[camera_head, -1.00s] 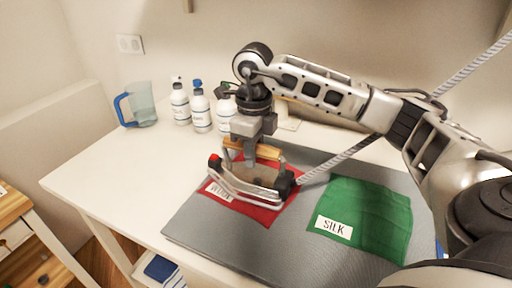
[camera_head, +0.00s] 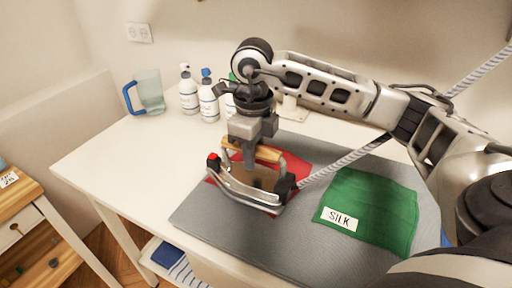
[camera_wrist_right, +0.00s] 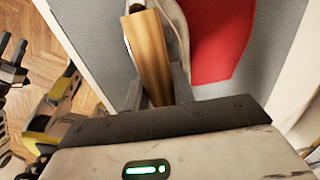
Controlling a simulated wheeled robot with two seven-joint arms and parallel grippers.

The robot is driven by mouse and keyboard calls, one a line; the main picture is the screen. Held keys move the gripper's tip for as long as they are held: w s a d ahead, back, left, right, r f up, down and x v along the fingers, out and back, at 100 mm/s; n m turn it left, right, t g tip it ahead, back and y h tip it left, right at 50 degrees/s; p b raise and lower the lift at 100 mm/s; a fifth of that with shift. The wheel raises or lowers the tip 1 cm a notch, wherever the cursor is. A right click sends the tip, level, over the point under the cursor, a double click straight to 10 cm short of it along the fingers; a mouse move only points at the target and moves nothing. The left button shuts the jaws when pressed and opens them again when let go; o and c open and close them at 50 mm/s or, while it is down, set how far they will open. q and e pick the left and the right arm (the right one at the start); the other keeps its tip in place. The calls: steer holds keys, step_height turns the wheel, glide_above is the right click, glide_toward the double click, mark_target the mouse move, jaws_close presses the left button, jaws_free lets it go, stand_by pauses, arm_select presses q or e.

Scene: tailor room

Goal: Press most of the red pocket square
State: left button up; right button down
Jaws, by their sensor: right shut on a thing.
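The red pocket square (camera_head: 297,170) lies on the grey pressing mat (camera_head: 225,232), partly hidden under the iron (camera_head: 243,194). Its red cloth also shows in the right wrist view (camera_wrist_right: 220,45). The iron has a metal frame, a wooden handle (camera_wrist_right: 153,58) and a red knob at its left end. My right gripper (camera_head: 249,156) is shut on the handle from above. The iron is over the near left part of the square; I cannot tell how firmly it touches. My left gripper is not in the head view.
A green cloth labelled SILK (camera_head: 375,212) lies on the mat to the right. Several bottles (camera_head: 208,100) and a blue-handled jug (camera_head: 148,93) stand at the back of the white table (camera_head: 120,160). A grey rope-like cord (camera_head: 345,160) runs up right from the iron.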

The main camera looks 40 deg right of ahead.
steer(key=shift+s+a+r, duration=0.1)
steer(key=shift+s+a, duration=0.15)
steer(key=shift+a, duration=0.25)
steer(key=shift+s+a+r, duration=0.1)
steer(key=shift+s+a, duration=0.1)
steer(key=shift+a, duration=0.3)
steer(key=shift+r, duration=0.1)
step_height(320, 180, up, 7)
steer(key=p, duration=0.4)
stand_by(0.6)
stand_by(0.5)
